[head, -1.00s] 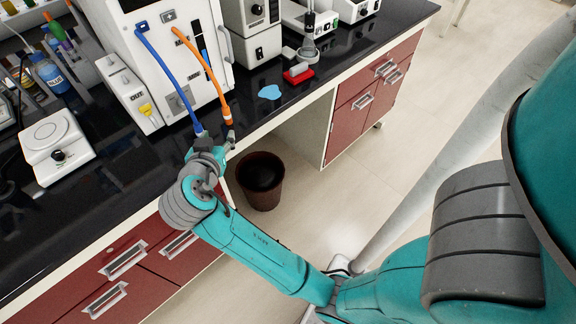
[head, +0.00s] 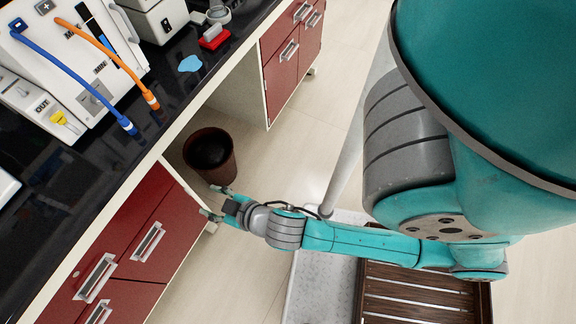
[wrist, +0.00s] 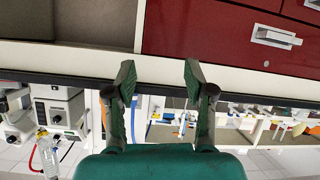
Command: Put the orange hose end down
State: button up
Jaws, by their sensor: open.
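The orange hose (head: 118,62) runs from a port on the white machine down to the black bench top in the head view. Its end (head: 152,101) lies near the bench's front edge. The blue hose (head: 75,76) lies to its left, its end also on the bench top. My gripper (head: 214,200) is open and empty, in front of the bench and below its top, well apart from both hoses. In the wrist view its two fingers (wrist: 158,84) stand wide apart with nothing between them.
A dark waste bin (head: 210,156) stands on the floor in the open knee space close to my gripper. Red drawers (head: 141,236) are beside it. A blue puddle (head: 190,63) and a red object (head: 214,38) lie on the bench.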

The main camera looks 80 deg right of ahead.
jog(key=s+a+r+t+y, duration=0.1)
jog(key=s+a+r, duration=0.1)
jog(key=s, duration=0.8)
jog(key=s+a+r+t+y, duration=0.1)
jog(key=s+a+r+y, duration=0.1)
jog(key=s+r, duration=0.3)
jog(key=s, duration=0.4)
jog(key=shift+s+a+n, duration=0.2)
jog(key=shift+s+n, duration=0.2)
